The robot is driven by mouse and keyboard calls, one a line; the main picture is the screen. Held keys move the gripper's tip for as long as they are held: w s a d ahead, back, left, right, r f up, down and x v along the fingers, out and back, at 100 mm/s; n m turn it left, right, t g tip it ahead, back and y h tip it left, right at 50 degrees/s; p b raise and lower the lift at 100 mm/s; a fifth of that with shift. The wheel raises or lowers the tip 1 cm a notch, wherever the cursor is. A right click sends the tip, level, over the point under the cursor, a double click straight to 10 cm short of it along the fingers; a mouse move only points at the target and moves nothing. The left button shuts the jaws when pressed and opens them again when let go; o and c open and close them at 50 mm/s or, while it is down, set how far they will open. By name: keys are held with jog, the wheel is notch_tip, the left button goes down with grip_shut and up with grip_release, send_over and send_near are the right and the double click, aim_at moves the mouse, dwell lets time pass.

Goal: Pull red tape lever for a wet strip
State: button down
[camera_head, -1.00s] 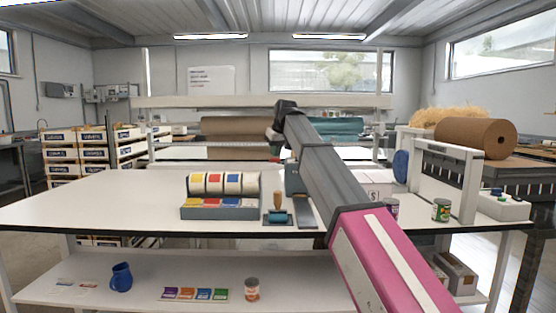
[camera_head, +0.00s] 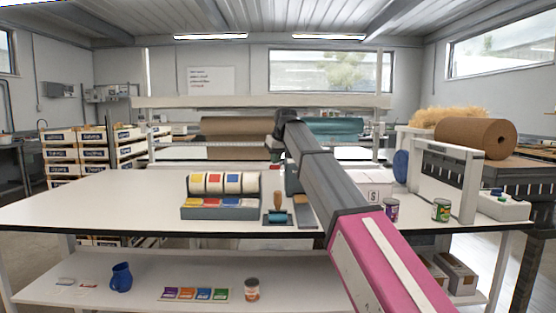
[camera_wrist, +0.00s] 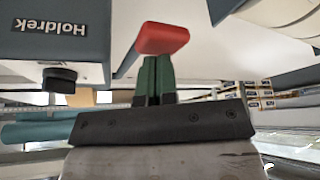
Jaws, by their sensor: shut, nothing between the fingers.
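The red lever end (camera_wrist: 163,38) shows in the wrist view, right at the tips of my gripper (camera_wrist: 155,62). The green fingers are shut together with nothing between them. I cannot tell whether they touch the lever or lie just in front of it. The blue-grey tape dispenser (camera_wrist: 50,45), marked "Holdrek", appears upside down to the left, with a black knob (camera_wrist: 59,80). In the head view my arm covers most of the dispenser, and a small blue-grey part (camera_head: 291,182) shows beside it. My fingertips are hidden there. No paper strip is identifiable.
A white upright frame (camera_head: 445,180) stands at the right. The left of the table is clear.

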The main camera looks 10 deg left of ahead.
aim_at(275, 167)
jog(key=shift+f, duration=1.9)
notch_tip(275, 167, up, 12)
dwell(0.7)
